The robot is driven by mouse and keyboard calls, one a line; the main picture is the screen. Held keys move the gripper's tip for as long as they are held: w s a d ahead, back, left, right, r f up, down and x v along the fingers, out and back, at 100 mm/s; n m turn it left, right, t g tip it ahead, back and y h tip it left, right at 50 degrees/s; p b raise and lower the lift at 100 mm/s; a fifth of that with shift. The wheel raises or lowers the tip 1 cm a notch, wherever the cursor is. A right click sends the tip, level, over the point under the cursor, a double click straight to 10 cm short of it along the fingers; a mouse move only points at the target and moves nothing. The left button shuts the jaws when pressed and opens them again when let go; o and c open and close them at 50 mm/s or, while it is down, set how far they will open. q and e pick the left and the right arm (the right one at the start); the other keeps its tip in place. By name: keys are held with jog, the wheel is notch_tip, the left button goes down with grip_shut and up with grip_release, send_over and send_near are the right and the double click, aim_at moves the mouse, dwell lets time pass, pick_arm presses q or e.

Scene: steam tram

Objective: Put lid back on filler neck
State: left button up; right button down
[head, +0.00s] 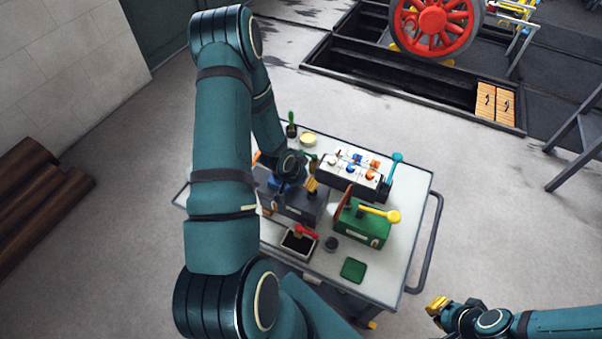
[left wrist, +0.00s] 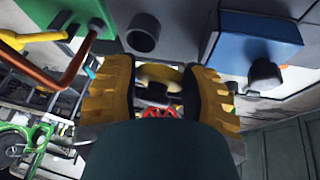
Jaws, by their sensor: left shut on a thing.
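My left gripper (head: 311,187) is over the dark grey box (head: 295,208) on the cart. In the left wrist view its yellow fingers (left wrist: 165,90) are closed on a brass-coloured round piece with a dark part, which looks like the lid (left wrist: 158,75). My own arm hides much of it in the head view. A short dark open tube, which looks like the filler neck (left wrist: 142,33), shows beyond the fingers, apart from the held piece. My right gripper (head: 437,306) is beyond the cart's lower right corner, away from the box; its finger gap is unclear.
A blue block (left wrist: 255,45) shows near the left gripper.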

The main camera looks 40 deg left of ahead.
pick_arm(q)
jog(key=d+r+m, duration=0.1)
jog(key=w+r+m+t+h, duration=0.1)
jog(key=shift+d+m+p, duration=0.3)
jog(key=shift+d+p, duration=0.05)
jog(key=shift+w+d+r+m+t+h, duration=0.15)
jog(key=shift+d+r+m+t+h, duration=0.15)
jog(key=shift+d+r+m+h, duration=0.25)
jog(key=shift+f+b, duration=1.25)
jog(key=shift+f, duration=0.3)
notch_tip(320, 180, down, 3)
jog(key=b, duration=0.2)
jog(key=shift+f+b, duration=0.1)
jog(key=shift+b, duration=0.2)
jog(key=shift+f, duration=0.15)
jog(key=shift+f, duration=0.1)
dwell(0.7)
